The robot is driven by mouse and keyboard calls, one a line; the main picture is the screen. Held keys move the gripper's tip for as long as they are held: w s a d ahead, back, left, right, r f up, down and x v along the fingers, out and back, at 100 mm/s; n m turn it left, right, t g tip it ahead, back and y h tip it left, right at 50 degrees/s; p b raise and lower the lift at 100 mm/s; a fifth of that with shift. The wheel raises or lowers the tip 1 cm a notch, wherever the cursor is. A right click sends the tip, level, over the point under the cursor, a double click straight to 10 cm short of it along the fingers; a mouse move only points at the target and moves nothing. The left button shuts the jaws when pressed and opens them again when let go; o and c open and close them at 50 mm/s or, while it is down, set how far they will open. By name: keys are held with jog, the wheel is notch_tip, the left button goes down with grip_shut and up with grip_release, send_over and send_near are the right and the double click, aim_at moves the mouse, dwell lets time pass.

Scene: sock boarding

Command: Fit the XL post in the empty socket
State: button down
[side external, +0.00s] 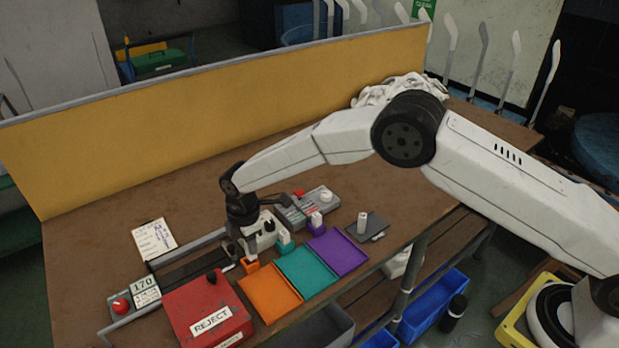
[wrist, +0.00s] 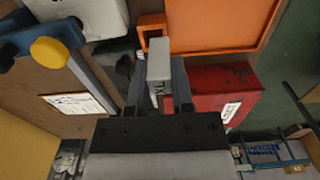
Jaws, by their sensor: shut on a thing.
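My gripper (side external: 243,250) is shut on a pale grey-white post (wrist: 158,66), held between its two dark fingers in the wrist view. The teal socket (side external: 285,249) and the purple socket (side external: 315,229) each hold a white piece. The fingers hide part of the held post in the side view.
Orange (side external: 270,294), teal (side external: 304,272) and purple (side external: 338,251) trays lie in front of the sockets. A red REJECT box (side external: 208,312) is close by on the left. A grey plate (side external: 378,234) with a pale upright piece lies to the right. A yellow panel (side external: 200,115) closes the back.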

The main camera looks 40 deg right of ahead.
aim_at(248, 253)
jog(key=shift+w+a+f, duration=0.1)
jog(key=shift+w+f, duration=0.2)
jog(key=shift+f, duration=0.05)
jog(key=shift+w+f, duration=0.15)
jog(key=shift+f, duration=0.35)
jog(key=shift+a+f, duration=0.1)
jog(key=shift+f, duration=1.15)
jog(key=shift+f, duration=0.1)
jog(key=c, duration=0.5)
grip_release()
notch_tip(248, 253, up, 12)
jog(key=shift+r, duration=0.1)
